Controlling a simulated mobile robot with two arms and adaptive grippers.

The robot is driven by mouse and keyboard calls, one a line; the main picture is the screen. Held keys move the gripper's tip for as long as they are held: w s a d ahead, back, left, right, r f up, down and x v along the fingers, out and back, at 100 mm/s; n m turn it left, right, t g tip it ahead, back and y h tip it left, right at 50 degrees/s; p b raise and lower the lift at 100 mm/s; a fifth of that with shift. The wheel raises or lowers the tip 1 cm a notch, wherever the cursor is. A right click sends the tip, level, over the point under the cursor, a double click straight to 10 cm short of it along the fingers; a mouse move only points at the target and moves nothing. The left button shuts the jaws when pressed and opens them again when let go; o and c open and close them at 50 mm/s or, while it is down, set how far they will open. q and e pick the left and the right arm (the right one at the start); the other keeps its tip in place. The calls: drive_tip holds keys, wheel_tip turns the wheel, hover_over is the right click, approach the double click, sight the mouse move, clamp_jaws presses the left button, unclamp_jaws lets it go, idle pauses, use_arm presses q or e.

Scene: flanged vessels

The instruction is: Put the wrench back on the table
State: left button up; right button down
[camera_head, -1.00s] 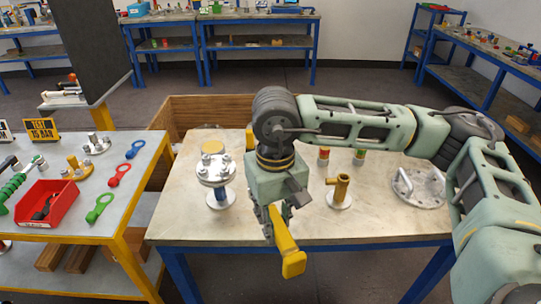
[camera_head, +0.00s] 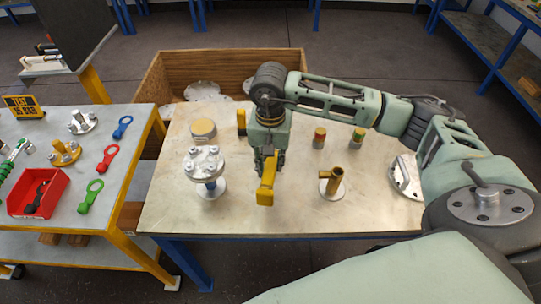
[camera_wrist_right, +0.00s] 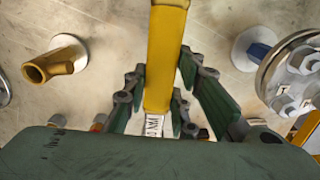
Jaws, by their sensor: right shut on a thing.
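My right gripper (camera_head: 267,163) is shut on the yellow wrench (camera_head: 266,190) and points down over the middle of the pale worktable (camera_head: 240,222). In the right wrist view the yellow handle (camera_wrist_right: 166,55) runs up the picture from between the green fingers (camera_wrist_right: 163,88). The handle's outer end sticks out toward the table's front edge in the head view. I cannot tell whether the wrench touches the tabletop. My left gripper is not in view.
A flanged vessel (camera_head: 205,165) stands left of the wrench and a brass pipe fitting (camera_head: 333,182) stands right. A metal flange with handles (camera_head: 404,177) is farther right. A side table with a red bin (camera_head: 38,194) stands left. The front middle of the worktable is clear.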

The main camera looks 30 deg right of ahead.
drive_tip(key=shift+f, duration=0.5)
wheel_tip(320, 180, down, 5)
drive_tip(key=b, duration=0.3)
drive_tip(key=shift+w+b, duration=0.1)
drive_tip(key=shift+b, duration=0.2)
drive_tip(key=shift+f+b, duration=0.4)
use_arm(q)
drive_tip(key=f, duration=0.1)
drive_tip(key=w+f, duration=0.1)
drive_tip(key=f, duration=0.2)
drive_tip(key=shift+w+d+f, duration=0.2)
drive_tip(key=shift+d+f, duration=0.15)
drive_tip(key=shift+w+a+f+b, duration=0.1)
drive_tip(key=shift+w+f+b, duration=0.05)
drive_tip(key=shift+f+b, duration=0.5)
use_arm(e)
drive_tip(key=shift+f, duration=0.55)
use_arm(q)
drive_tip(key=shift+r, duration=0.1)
use_arm(e)
drive_tip(key=c, duration=1.4)
unclamp_jaws()
